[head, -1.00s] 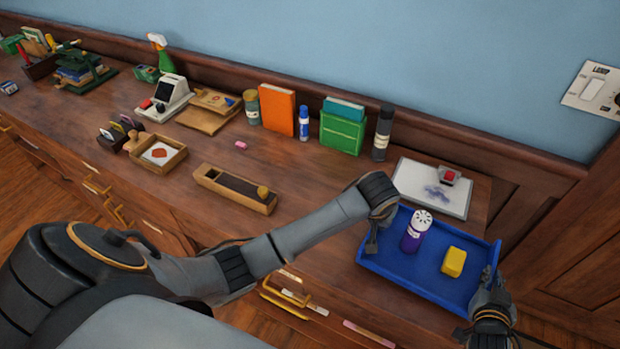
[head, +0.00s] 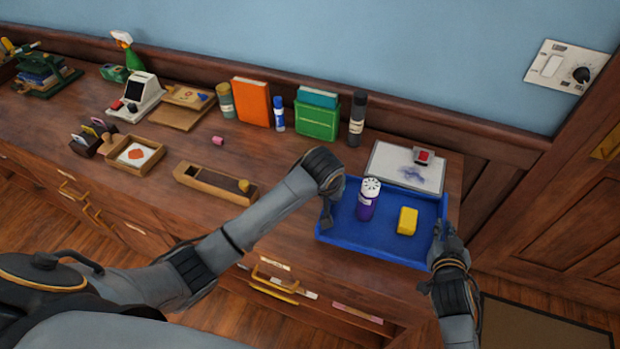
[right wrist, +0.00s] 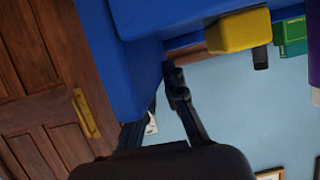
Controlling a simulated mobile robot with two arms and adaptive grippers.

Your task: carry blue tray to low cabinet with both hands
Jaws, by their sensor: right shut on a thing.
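The blue tray (head: 378,242) is at the right end of the wooden cabinet top, near its front edge. I cannot tell whether it touches the wood. A purple shaker with a white top (head: 367,200) stands upright in it, and a yellow block (head: 407,221) is to its right. My right gripper (head: 441,243) is shut on the tray's right wall; the right wrist view shows the tray (right wrist: 130,75) and block (right wrist: 238,31) close up. My left gripper (head: 327,214) is at the tray's left wall, its fingers partly hidden by its own wrist.
A white board with a red-topped item (head: 405,166) lies just behind the tray. A dark bottle (head: 357,118), green holder (head: 318,121) and orange book (head: 251,101) stand along the back. A wooden box (head: 215,185) lies left. A wooden door (head: 560,210) and floor mat (head: 540,330) are right.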

